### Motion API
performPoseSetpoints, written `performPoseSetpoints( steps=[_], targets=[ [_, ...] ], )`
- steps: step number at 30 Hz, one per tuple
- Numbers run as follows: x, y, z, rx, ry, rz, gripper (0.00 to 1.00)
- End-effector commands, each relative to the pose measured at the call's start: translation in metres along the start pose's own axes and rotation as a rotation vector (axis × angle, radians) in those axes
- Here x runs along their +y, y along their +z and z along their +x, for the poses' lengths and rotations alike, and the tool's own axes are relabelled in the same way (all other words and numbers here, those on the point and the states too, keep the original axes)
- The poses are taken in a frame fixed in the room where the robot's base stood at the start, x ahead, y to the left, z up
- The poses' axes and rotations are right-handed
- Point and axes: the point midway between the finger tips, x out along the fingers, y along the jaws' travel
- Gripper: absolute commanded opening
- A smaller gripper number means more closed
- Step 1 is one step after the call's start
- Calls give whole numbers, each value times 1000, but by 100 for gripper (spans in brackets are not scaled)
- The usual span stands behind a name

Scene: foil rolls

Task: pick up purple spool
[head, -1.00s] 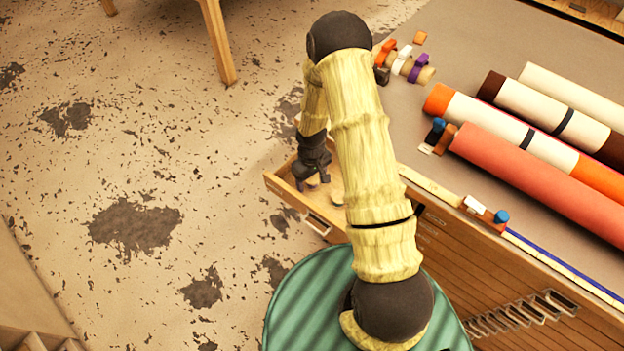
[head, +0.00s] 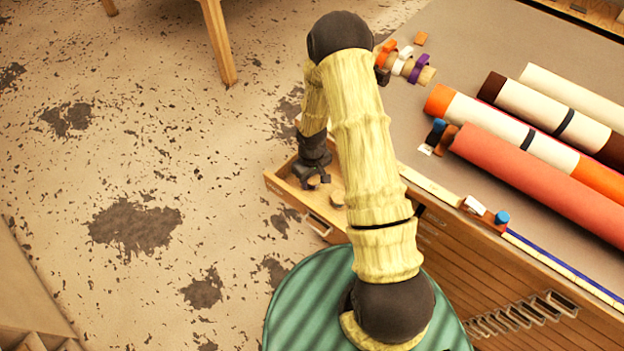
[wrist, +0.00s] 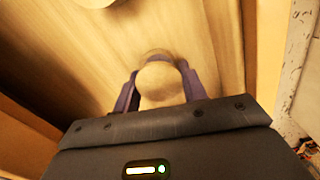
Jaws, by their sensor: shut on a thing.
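My gripper (head: 312,182) is down in the open wooden drawer (head: 277,184) at the table's near left corner. In the wrist view my gripper (wrist: 160,85) is shut on a small spool (wrist: 160,78), seen end-on as a round, pale wooden face between the two purplish-dark fingers. The spool's side colour is hidden by the fingers and the viewing angle. In the head view the held spool is too small and shadowed to make out. I cannot tell whether it touches the drawer floor.
Another small tan object (head: 337,199) lies in the drawer to the right of my gripper. The drawer's walls stand close around. On the table lie several large rolls (head: 545,165), and at its far left a tan tube with orange, white and purple bands (head: 419,68).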

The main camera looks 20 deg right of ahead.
Motion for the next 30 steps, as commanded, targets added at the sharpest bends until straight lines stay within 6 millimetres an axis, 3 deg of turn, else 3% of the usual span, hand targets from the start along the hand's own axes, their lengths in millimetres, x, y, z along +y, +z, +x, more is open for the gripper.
performPoseSetpoints(
  steps=[8,21,30],
  targets=[
    [0,-1,-22,4,1,1,20],
    [1,0,-92,2,1,1,20],
    [0,0,-100,0,-1,0,20]
  ],
)
